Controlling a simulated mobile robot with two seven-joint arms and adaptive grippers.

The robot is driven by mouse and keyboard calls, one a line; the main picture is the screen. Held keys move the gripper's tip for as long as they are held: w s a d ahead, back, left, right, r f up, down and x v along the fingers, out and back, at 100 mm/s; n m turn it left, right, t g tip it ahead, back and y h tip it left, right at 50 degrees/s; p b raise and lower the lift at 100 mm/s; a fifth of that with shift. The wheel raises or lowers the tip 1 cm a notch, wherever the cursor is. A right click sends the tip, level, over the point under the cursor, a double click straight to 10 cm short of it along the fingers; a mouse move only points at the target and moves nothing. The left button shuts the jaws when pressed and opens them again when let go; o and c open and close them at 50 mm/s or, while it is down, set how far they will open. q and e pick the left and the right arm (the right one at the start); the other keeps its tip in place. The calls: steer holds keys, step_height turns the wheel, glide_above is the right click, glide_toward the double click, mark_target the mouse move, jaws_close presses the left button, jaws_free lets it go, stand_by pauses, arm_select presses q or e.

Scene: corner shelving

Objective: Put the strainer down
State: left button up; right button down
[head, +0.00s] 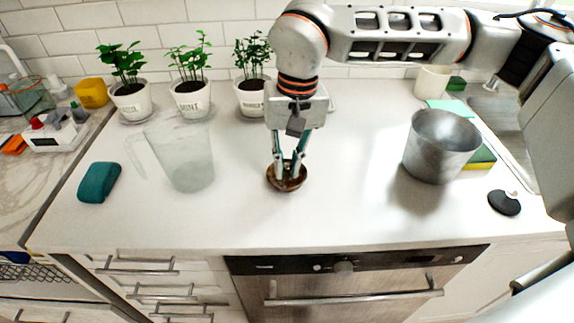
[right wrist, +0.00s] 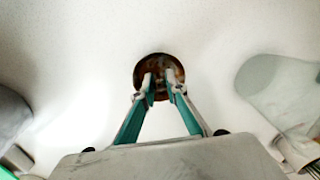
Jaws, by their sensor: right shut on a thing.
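My right gripper (head: 287,168) points straight down over the middle of the white counter. It is shut on a small round brown thing with a dark rim, which I take to be the strainer (head: 288,186). In the right wrist view the strainer (right wrist: 159,62) sits around the fingertips, which partly hide its inside. It is at or very near the counter surface; I cannot tell whether it touches. My left gripper is not in view.
A clear pitcher (head: 185,160) stands left of the gripper, with a teal sponge (head: 99,182) further left. A metal pot (head: 440,147) and a black disc (head: 504,203) are at right. Potted herbs (head: 190,97) line the back. Counter between gripper and pot is clear.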

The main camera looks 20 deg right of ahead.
steer(key=shift+f, duration=0.25)
steer(key=shift+f, duration=0.15)
steer(key=c, duration=2)
jaws_free()
steer(key=r, duration=0.8)
steer(key=d+r+p, duration=0.1)
steer(key=r, duration=0.3)
steer(key=shift+r, duration=0.15)
